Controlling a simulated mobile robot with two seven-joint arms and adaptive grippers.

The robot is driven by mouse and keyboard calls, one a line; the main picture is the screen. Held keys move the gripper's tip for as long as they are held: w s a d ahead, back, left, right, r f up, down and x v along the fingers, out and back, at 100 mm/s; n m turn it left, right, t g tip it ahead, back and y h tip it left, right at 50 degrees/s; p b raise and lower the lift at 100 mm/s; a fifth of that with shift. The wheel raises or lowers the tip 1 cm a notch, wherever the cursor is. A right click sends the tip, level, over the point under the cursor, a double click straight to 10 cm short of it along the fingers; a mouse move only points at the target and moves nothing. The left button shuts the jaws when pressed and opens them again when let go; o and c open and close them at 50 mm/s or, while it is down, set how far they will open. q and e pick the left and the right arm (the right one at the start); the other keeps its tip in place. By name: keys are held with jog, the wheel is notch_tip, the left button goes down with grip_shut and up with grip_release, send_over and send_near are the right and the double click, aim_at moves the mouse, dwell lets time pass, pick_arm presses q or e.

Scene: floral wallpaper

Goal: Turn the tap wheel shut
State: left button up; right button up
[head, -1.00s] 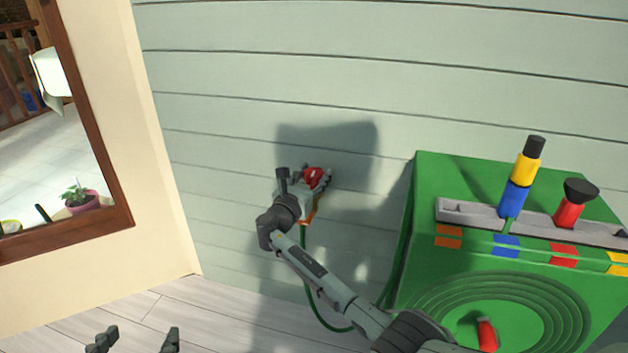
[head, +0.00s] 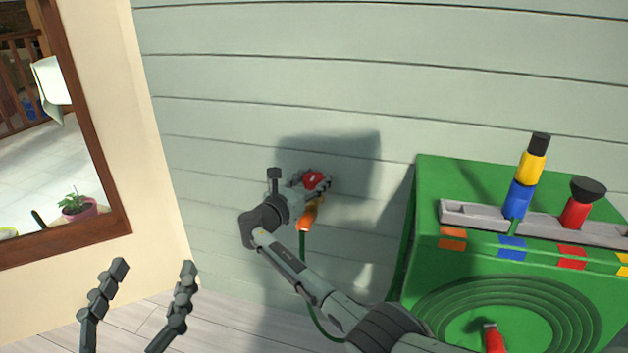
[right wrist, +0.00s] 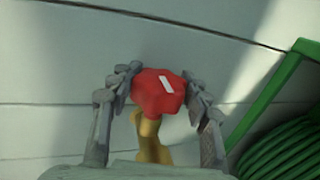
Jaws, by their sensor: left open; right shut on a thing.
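The red tap wheel (head: 315,179) sits on the wall, with a white mark on its face. In the right wrist view the wheel (right wrist: 159,93) is between the two fingers, its white mark tilted, with the brass tap body (right wrist: 150,138) below it. My right gripper (head: 313,184) is shut on the wheel, one finger on each side. The orange hose connector (head: 311,214) hangs under the tap. My left gripper (head: 152,268) is open and empty at the lower left, well away from the tap.
A green hose box (head: 470,180) stands to the right of the tap, with a grey tray (head: 470,213) of nozzles on top. A green hose (head: 303,245) drops from the tap. A wood-framed window (head: 120,222) is at the left. The wall between window and tap is clear.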

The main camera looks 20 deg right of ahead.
jog(key=o, duration=0.9)
jog(key=v, duration=1.2)
jog(key=shift+s+a, duration=0.1)
jog(key=shift+a, duration=0.05)
